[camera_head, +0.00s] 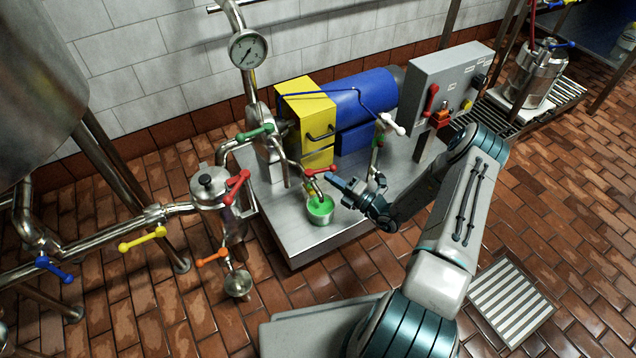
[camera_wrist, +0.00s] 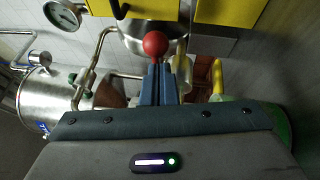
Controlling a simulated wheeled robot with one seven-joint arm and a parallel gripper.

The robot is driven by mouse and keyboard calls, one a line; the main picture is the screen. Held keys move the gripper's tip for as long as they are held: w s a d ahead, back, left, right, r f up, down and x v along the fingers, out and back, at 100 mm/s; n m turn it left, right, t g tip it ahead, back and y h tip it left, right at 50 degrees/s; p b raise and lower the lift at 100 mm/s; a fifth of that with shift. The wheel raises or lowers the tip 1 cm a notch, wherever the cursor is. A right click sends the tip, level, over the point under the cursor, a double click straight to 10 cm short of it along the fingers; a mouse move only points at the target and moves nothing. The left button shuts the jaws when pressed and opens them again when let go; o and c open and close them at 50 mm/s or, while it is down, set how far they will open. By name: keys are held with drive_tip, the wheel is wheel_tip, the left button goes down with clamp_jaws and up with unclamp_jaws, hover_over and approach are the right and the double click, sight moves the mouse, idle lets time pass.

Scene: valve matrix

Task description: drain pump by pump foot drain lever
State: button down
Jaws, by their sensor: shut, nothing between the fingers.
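The pump stands on a steel plinth (camera_head: 285,225), with a yellow guard (camera_head: 305,105) and a blue motor (camera_head: 360,98). A short red lever (camera_head: 318,173) sits low at the pump's foot, above a spout over a cup with green contents (camera_head: 320,210). My gripper (camera_head: 334,180) is shut and empty, its fingertips right beside the lever's knob end. In the wrist view the red ball knob (camera_wrist: 155,44) shows just beyond the closed blue fingers (camera_wrist: 156,72). Whether they touch it I cannot tell.
A green lever (camera_head: 255,132) and gauge (camera_head: 248,49) are behind left. A white-handled valve (camera_head: 391,125) is close on the right, before a grey control box (camera_head: 440,85). A filter vessel with another red lever (camera_head: 238,187) stands left. Tiled floor in front is clear.

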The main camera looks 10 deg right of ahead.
drive_tip(key=shift+w+d, duration=0.45)
drive_tip(key=shift+w, duration=0.4)
drive_tip(key=shift+w+r+p, duration=0.15)
drive_tip(key=shift+w+p, duration=0.15)
